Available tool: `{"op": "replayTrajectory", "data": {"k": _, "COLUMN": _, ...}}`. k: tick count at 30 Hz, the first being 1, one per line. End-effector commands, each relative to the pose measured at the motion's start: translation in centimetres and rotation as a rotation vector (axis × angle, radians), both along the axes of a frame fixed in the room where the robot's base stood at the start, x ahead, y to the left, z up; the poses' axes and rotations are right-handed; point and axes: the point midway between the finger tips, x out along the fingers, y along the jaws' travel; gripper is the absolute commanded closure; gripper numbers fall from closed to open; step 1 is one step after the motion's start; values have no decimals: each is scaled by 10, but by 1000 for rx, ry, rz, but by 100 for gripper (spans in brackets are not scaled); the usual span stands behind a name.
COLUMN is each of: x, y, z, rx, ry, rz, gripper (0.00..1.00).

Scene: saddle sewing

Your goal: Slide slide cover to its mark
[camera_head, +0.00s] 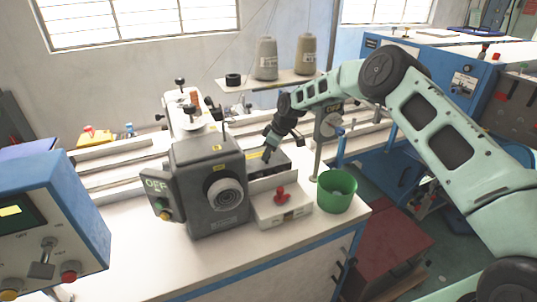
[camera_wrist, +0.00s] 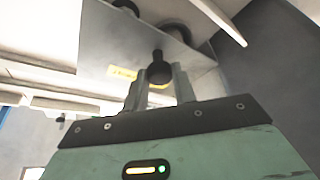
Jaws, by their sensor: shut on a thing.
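My gripper (camera_head: 267,154) reaches down to the grey sewing machine (camera_head: 208,165), just right of its big head. In the wrist view its two fingers (camera_wrist: 158,84) are shut on a dark round-ended knob (camera_wrist: 158,68). The knob stands on a smooth grey metal plate, which looks like the slide cover (camera_wrist: 115,40). A yellow label or mark (camera_wrist: 122,73) lies beside the fingers, partly hidden by them. In the head view the slide cover is small and partly hidden by my gripper, and I cannot tell its alignment with the mark.
A white box with a red knob (camera_head: 281,196) and a green bin (camera_head: 336,190) stand in front and to the right. Thread cones (camera_head: 266,58) stand on a shelf behind. A blue control box (camera_head: 60,215) is at left. The white tabletop (camera_head: 150,255) is clear at front.

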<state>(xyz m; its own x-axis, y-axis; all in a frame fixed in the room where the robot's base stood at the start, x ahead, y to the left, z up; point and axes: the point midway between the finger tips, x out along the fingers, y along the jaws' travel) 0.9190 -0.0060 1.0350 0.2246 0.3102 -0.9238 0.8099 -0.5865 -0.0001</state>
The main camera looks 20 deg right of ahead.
Motion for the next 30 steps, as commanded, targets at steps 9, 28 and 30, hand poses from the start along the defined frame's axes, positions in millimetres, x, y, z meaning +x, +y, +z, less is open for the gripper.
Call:
{"op": "replayTrajectory", "data": {"k": 9, "x": 0, "y": 0, "z": 0, "rx": -1, "ry": 1, "rz": 0, "gripper": 52}}
{"op": "replayTrajectory", "data": {"k": 28, "x": -51, "y": 0, "z": 6, "rx": -1, "ry": 4, "rz": 2, "gripper": 52}}
{"op": "replayTrajectory", "data": {"k": 30, "x": -52, "y": -4, "z": 8, "rx": 0, "ry": -2, "rz": -1, "gripper": 52}}
